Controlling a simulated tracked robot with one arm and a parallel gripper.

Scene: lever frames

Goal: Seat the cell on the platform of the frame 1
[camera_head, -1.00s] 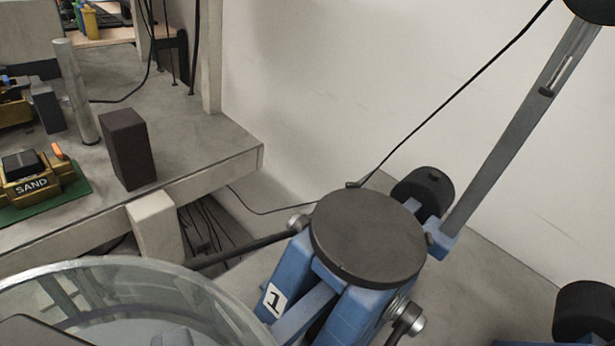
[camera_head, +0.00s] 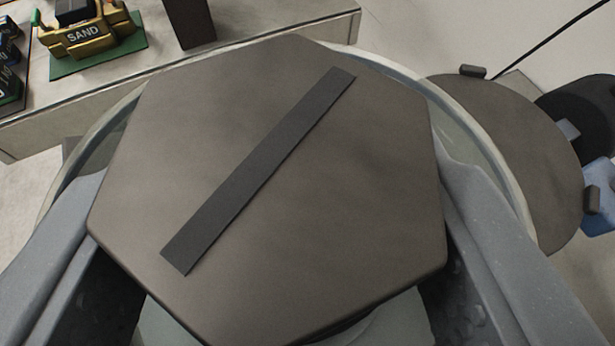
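The cell is a wide clear glass body with a dark hexagonal lid (camera_head: 330,200) that bears a darker diagonal strip. It fills the middle of the view. My gripper (camera_head: 272,205) has one grey finger on each side of the lid and is shut on the cell. The fingertips' contact with the glass is partly hidden by the lid. The round dark platform (camera_head: 515,145) of frame 1 is to the right of the cell, partly covered by the glass rim. Small dark tabs stand on the platform's edge. Whether the glass touches the platform cannot be told. Blue frame parts (camera_head: 602,195) show at the far right.
A grey bench (camera_head: 270,28) runs across the upper left. On it are a gold block marked SAND (camera_head: 88,38) on a green base and a dark upright block (camera_head: 190,22). A black cable (camera_head: 560,35) and black round part (camera_head: 590,110) are at the upper right.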

